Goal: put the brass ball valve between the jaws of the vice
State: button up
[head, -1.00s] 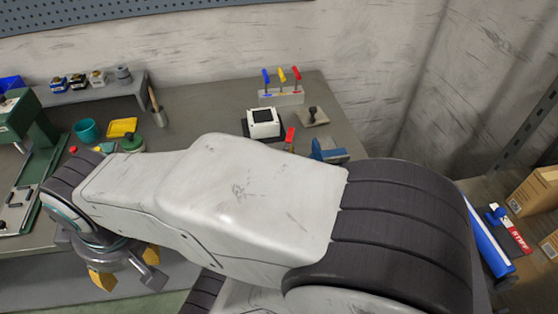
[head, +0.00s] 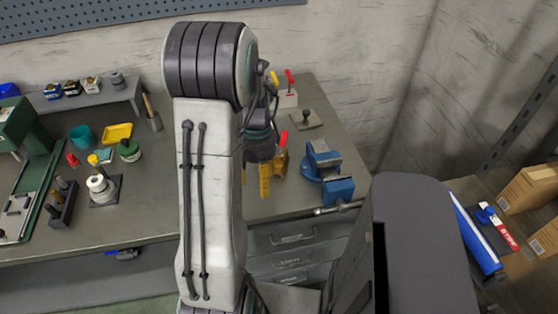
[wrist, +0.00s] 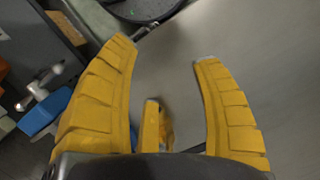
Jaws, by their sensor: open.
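A red lever (head: 283,139), probably the brass ball valve's, shows just behind my gripper (head: 272,174); any body below it is hidden by the yellow fingers. The blue vice (head: 338,190) stands on the bench's front right, to the right of my gripper, with its bar handle toward the front edge. Its jaw gap is too small to judge. In the wrist view my gripper (wrist: 165,50) has its yellow fingers spread. The blue vice (wrist: 42,116) is at the left there.
A block with coloured levers (head: 288,98) and a plate with a black knob (head: 306,119) stand behind. The right wall is close to the bench.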

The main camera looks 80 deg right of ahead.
aim_at(282, 153)
jog(key=shift+m, duration=0.6)
jog(key=s+d, duration=0.1)
jog(key=d, duration=0.1)
jog(key=s+d+f, duration=0.1)
jog(key=d, duration=0.1)
jog(key=s+d+f, duration=0.1)
jog(key=s, duration=0.1)
jog(key=shift+d, duration=0.4)
jog(key=d, duration=0.2)
jog(key=shift+s+d+h, duration=0.1)
jog(key=shift+d+h, duration=0.2)
jog(key=shift+h, duration=0.9)
jog(key=d+r, duration=0.1)
jog(key=d, duration=0.1)
jog(key=d+r, duration=0.1)
jog(key=d, duration=0.1)
jog(key=d+r, duration=0.2)
jog(key=shift+s+d, duration=0.1)
jog(key=shift+d, duration=0.15)
jog(key=shift+a+f+n, duration=0.25)
jog(key=shift+f+n, duration=0.05)
jog(key=shift+f, duration=0.35)
jog(key=shift+w+d+f+p, duration=0.15)
jog(key=shift+f+p, duration=0.2)
jog(key=shift+f, duration=1.15)
jog(key=shift+w+f+p, duration=0.1)
jog(key=shift+f+p, duration=0.2)
jog(key=shift+f, duration=1.15)
jog(key=shift+c, duration=0.4)
grip_shut()
